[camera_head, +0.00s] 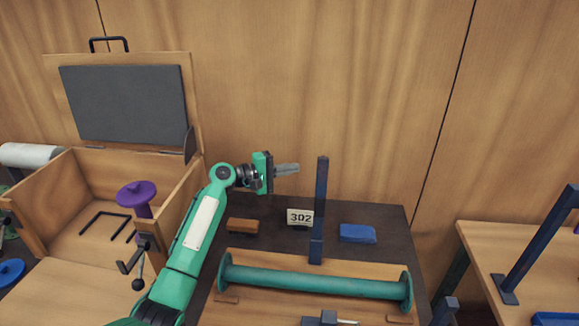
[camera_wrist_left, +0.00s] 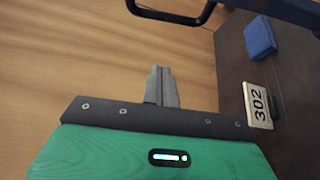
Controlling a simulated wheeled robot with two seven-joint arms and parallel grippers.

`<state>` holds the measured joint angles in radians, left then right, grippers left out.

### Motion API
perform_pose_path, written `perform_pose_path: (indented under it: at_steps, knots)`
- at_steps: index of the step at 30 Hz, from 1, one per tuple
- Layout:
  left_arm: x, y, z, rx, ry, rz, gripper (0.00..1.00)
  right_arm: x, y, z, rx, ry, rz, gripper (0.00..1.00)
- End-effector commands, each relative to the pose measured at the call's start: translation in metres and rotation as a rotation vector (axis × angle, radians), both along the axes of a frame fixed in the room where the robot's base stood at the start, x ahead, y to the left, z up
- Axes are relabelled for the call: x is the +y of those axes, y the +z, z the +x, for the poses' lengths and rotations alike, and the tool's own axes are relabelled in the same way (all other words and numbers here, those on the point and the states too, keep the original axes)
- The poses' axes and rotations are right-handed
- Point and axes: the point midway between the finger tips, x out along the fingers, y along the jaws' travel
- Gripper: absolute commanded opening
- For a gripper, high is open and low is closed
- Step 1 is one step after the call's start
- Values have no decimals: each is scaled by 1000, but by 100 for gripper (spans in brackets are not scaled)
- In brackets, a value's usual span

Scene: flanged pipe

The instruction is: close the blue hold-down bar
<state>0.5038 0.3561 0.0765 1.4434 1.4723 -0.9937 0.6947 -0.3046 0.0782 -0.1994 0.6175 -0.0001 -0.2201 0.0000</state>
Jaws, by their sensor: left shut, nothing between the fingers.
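The blue hold-down bar (camera_head: 320,190) is dark navy and stands upright, raised open, behind the middle of the green flanged pipe (camera_head: 310,282). The pipe lies across a wooden board. My left gripper (camera_head: 296,168) is shut and empty, in the air just left of the bar's upper part, apart from it in the picture. In the left wrist view my shut fingers (camera_wrist_left: 163,86) point up the picture, and part of the dark bar (camera_wrist_left: 275,10) with a loop-shaped handle crosses the top. My right gripper is not in view.
On the dark table behind the pipe are a brown block (camera_head: 243,226), a "302" sign (camera_head: 300,217) and a blue block (camera_head: 357,233). An open wooden chest (camera_head: 185,200) stands left, beside my arm. Another table (camera_head: 480,245) with an upright dark bar is at right.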

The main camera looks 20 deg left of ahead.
Motion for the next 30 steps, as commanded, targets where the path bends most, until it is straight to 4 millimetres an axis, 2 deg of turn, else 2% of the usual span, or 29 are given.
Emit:
perform_pose_path:
  at_steps: [1, 4, 7, 10, 16, 22, 26, 30]
  knots:
    - [-9, 5, 8, 0, -2, -3, 0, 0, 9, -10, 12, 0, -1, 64]
    - [-23, 4, 24, 1, -2, -2, 0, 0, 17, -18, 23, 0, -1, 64]
    - [-36, 1, 37, 1, -1, -2, 0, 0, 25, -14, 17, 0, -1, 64]
    - [-49, -1, 50, 2, -2, -1, 0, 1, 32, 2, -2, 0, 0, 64]
    - [-58, 2, 27, 1, -2, 3, 0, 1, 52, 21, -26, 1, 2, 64]
    - [-64, 2, 15, 0, -1, 3, 0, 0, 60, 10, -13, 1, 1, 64]
    - [-65, 2, 13, -1, 0, 3, 0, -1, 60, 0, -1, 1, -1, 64]
    - [-65, 1, 13, -1, 0, 3, 0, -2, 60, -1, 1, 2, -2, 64]
